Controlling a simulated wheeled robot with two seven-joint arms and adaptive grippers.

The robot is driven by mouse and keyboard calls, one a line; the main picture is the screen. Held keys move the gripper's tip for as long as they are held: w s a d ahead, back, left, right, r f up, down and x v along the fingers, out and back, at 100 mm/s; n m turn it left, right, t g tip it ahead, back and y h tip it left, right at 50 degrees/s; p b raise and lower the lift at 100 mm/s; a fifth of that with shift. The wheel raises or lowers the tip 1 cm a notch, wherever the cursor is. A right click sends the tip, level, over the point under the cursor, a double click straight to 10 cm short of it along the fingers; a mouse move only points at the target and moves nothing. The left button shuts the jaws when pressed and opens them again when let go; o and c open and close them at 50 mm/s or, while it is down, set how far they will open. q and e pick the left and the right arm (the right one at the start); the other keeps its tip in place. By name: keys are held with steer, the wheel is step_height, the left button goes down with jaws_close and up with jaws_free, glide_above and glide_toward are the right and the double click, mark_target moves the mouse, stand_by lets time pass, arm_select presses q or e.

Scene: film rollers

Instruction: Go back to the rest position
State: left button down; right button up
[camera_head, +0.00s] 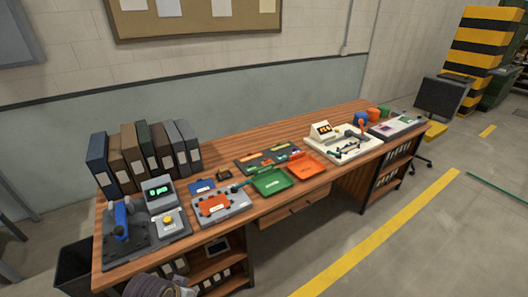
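Neither of my grippers shows in the head view. A grey, ringed rounded part at the bottom edge, left of centre, may be a piece of my own arm; I cannot tell more. A long wooden workbench (262,212) runs from the lower left to the upper right. On it stand a grey fixture with a blue handle (122,220), a small green-lit display (158,194), a grey fixture with an orange plate (214,205), a green tray (271,182), an orange tray (307,166) and a white device with a screen (323,131).
A row of dark binders (144,151) stands at the bench's back left. Coloured cups (361,118) stand near its far right end. A dark chair (437,100) and a black-and-yellow pillar (484,48) are beyond.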

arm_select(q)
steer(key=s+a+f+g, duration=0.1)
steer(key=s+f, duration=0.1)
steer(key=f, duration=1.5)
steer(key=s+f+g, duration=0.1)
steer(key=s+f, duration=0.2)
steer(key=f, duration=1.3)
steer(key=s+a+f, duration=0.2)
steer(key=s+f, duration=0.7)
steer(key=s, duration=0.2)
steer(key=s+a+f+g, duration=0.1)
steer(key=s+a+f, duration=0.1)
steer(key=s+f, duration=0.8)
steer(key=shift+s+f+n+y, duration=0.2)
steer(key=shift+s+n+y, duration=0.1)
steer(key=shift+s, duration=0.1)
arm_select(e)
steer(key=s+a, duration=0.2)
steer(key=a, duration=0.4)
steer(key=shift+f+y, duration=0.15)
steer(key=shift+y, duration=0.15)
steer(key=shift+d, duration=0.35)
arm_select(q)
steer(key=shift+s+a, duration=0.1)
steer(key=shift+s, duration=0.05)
